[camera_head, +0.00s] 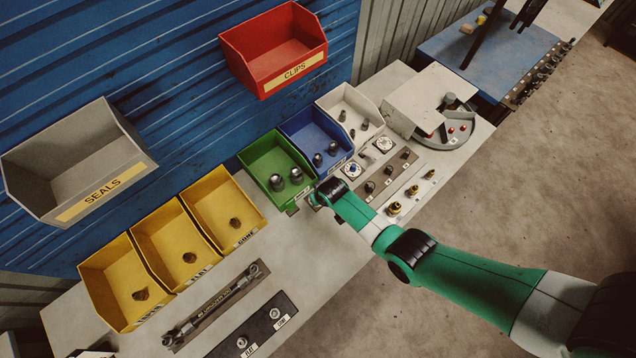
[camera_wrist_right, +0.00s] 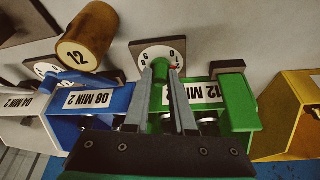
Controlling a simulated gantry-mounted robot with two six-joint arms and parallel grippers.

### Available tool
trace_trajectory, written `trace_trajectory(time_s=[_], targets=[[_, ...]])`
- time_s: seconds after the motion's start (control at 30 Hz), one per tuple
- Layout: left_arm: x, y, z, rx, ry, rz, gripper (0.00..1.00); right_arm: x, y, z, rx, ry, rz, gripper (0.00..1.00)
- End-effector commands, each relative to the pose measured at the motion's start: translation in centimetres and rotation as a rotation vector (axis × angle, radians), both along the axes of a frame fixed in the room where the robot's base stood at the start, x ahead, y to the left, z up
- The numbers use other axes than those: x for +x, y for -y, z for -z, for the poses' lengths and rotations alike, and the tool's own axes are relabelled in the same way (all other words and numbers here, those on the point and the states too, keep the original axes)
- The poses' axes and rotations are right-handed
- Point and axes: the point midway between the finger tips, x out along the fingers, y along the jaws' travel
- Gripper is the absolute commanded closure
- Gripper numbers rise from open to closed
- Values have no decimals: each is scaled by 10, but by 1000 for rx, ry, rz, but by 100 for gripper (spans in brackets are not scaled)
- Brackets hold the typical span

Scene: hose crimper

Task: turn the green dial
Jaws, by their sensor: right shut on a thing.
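The green dial has a green knob (camera_wrist_right: 160,68) in front of a white numbered face (camera_wrist_right: 161,54) with a small red mark. It shows in the right wrist view, just beyond the green bin (camera_wrist_right: 240,108) labelled 12 MIN 2. My right gripper (camera_wrist_right: 166,72) has its fingertips on either side of the knob and is shut on it. In the head view my right gripper (camera_head: 318,194) is at the front edge of the green bin (camera_head: 262,160), and the arm hides the dial there. My left gripper is in neither view.
A blue bin (camera_wrist_right: 128,97) and a brass-coloured cylinder (camera_wrist_right: 88,36) marked 12 are close to the gripper. In the head view, a blue dial (camera_head: 355,170) and another white-faced dial (camera_head: 383,144) stand nearby. Bare bench (camera_head: 300,250) lies left of my arm.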

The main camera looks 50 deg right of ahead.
Motion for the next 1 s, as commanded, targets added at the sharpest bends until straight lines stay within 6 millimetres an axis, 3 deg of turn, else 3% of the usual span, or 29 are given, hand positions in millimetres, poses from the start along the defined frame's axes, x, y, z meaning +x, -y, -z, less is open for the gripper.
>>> trace_trajectory(time_s=[0.43,0.47,0.6,0.87,1.0], targets=[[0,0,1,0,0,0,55,-2,0,2,1,-5,14,100],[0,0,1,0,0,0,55,-2,0,2,1,-5,14,71],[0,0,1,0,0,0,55,-1,0,2,1,-4,13,47],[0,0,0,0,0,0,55,-1,0,0,1,-2,13,47],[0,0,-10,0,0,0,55,-3,-1,-9,1,-2,13,47]])
